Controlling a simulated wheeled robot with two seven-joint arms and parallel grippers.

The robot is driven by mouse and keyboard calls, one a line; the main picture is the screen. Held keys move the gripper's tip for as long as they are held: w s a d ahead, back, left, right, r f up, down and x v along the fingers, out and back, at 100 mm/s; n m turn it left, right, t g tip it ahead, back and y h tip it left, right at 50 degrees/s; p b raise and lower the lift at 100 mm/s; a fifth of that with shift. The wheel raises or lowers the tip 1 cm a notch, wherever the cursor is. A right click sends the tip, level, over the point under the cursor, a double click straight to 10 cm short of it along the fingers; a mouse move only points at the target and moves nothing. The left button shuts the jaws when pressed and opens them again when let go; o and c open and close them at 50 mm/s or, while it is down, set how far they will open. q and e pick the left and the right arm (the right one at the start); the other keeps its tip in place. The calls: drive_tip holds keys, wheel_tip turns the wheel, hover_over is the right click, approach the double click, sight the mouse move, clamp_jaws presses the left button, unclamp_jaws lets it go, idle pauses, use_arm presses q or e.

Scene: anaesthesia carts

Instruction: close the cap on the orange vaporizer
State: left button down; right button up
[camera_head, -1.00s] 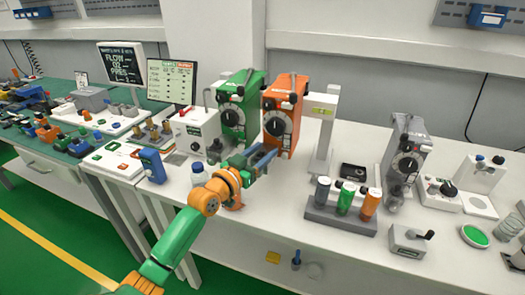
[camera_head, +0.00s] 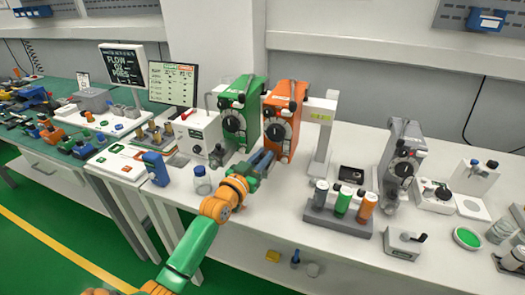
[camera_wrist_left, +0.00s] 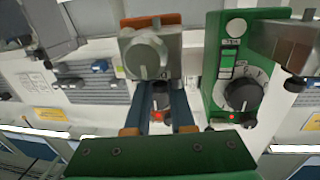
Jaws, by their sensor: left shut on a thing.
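The orange vaporizer (camera_head: 287,103) stands upright on the white bench, right of the green vaporizer (camera_head: 241,97). My left gripper (camera_head: 265,157) reaches its low front from the left. In the left wrist view the fingers of my left gripper (camera_wrist_left: 159,112) are shut on a small dark-and-grey piece (camera_wrist_left: 160,100), which by its place seems to be the cap. The fingers hide much of it, and I cannot tell its angle. A grey block with a round knob (camera_wrist_left: 147,57) is just beyond, with an orange edge (camera_wrist_left: 150,20) behind it. My right gripper is not in view.
The green vaporizer (camera_wrist_left: 236,90) is close beside my fingers. A small bottle (camera_head: 202,183) stands left of my wrist. A grey post (camera_head: 320,140) and a rack of coloured cylinders (camera_head: 338,228) stand to the right. The bench front between is clear.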

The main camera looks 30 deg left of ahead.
use_arm(q)
drive_tip(key=c, duration=0.8)
unclamp_jaws()
drive_tip(key=shift+w, duration=0.1)
drive_tip(key=shift+o, duration=0.2)
drive_tip(key=s, duration=0.7)
drive_tip(key=shift+d+b, duration=0.3)
drive_tip(key=shift+b, duration=0.15)
drive_tip(key=shift+s+f, duration=0.1)
